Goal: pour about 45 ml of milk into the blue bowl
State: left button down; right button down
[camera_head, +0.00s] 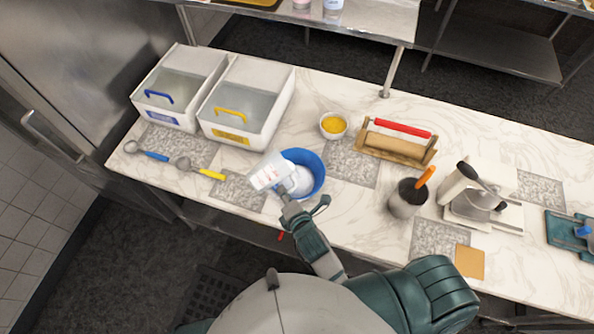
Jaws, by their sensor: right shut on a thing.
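The blue bowl (317,163) stands on the marble counter, left of the picture's middle. Something white shows inside it; I cannot tell whether it is milk. My right gripper (289,194) is at the bowl's near left side, shut on a translucent measuring cup (265,173) with red markings. The cup looks tilted and overlaps the bowl's left rim in the picture. How much milk is in the cup is unclear, and I see no clear stream. My left gripper is out of view.
Two white bins (287,99) stand at the back left. A blue-handled ladle (153,155) and a yellow-handled ladle (211,174) lie left of the bowl. A small yellow-filled bowl (333,125), a wooden rack (397,148) and a grey container (405,203) stand to the right.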

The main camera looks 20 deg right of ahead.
jog(key=shift+a, duration=0.45)
jog(key=shift+s+a, duration=0.1)
jog(key=shift+a, duration=0.15)
jog(key=shift+d, duration=0.3)
jog(key=shift+r, duration=0.15)
dwell(0.4)
